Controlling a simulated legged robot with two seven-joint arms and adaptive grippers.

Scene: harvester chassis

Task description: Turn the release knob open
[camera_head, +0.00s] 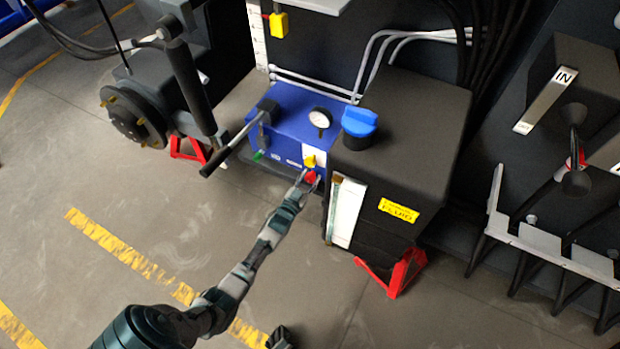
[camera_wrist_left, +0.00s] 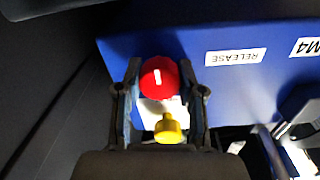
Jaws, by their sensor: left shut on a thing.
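The release knob is a round red knob (camera_wrist_left: 160,77) with a white mark, next to a RELEASE label (camera_wrist_left: 235,57) on a blue box. In the head view the red knob (camera_head: 311,178) shows low on the box's front, partly covered by my gripper. My left gripper (camera_head: 305,180) reaches it from the front left. In the left wrist view the two fingers of my left gripper (camera_wrist_left: 159,82) stand on either side of the knob, shut on it. The white mark points roughly up in that view. A dark piece at the bottom edge may be my right gripper (camera_head: 280,338).
A yellow fitting (camera_wrist_left: 168,129) sits close to the knob. The blue box (camera_head: 285,115) carries a gauge (camera_head: 320,118) and a lever handle (camera_head: 230,148). A dark tank (camera_head: 415,115) with a blue cap (camera_head: 360,121) stands to the right. The floor in front is clear.

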